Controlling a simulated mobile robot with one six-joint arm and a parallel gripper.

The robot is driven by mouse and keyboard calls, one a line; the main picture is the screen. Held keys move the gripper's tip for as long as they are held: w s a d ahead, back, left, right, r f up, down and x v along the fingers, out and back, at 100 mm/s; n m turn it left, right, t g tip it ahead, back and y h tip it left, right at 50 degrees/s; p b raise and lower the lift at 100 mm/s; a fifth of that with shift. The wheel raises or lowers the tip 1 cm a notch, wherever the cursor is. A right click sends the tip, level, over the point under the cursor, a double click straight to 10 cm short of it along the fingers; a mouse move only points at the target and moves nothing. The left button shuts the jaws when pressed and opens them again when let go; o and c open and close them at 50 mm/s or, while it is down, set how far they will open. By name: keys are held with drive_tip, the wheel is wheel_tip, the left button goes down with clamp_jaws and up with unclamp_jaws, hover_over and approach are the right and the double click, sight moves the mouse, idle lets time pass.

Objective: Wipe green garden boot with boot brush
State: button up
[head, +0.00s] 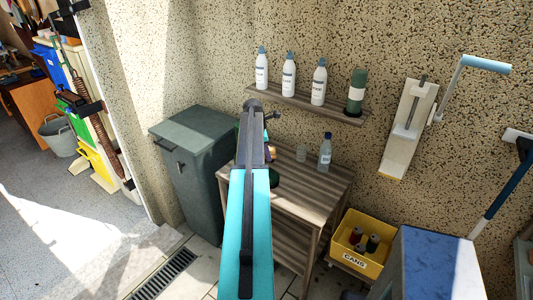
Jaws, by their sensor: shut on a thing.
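My arm runs up the middle of the head view and its far end is above the slatted wooden table (317,188). My gripper's fingers do not show; the arm hides that part of the table. I cannot tell whether the green sliver is the garden boot. No boot brush can be made out.
A wall shelf (300,102) holds white bottles and a green flask (356,92). A grey-green bin (190,165) stands left, a yellow cans crate (357,262) right. A floor drain (165,274) lies front left.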

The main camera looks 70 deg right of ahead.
drive_tip(key=shift+s+r, duration=0.1)
drive_tip(key=shift+r, duration=0.25)
drive_tip(key=shift+s+a+r+p, duration=0.15)
drive_tip(key=shift+r+p, duration=0.25)
drive_tip(key=shift+r, duration=0.35)
drive_tip(key=shift+s+d+r+p, duration=0.1)
drive_tip(key=shift+r+p, duration=0.3)
drive_tip(key=shift+r, duration=0.35)
drive_tip(key=w+a+f+n+b, duration=0.25)
drive_tip(key=w+a+b, duration=0.35)
drive_tip(key=w+a, duration=2.7)
drive_tip(key=w+a+n+t+b, duration=0.1)
drive_tip(key=w+a+b, duration=0.15)
drive_tip(key=a, duration=0.85)
drive_tip(key=w+a+b, duration=0.1)
drive_tip(key=w+a, duration=0.3)
drive_tip(key=a, duration=0.7)
drive_tip(key=s+a+f+n+b, duration=0.1)
drive_tip(key=a+f+b, duration=0.1)
drive_tip(key=a, duration=2.2)
drive_tip(key=shift+s+f+n+b, duration=0.2)
drive_tip(key=shift+n+b, duration=0.15)
drive_tip(key=shift+b, duration=0.3)
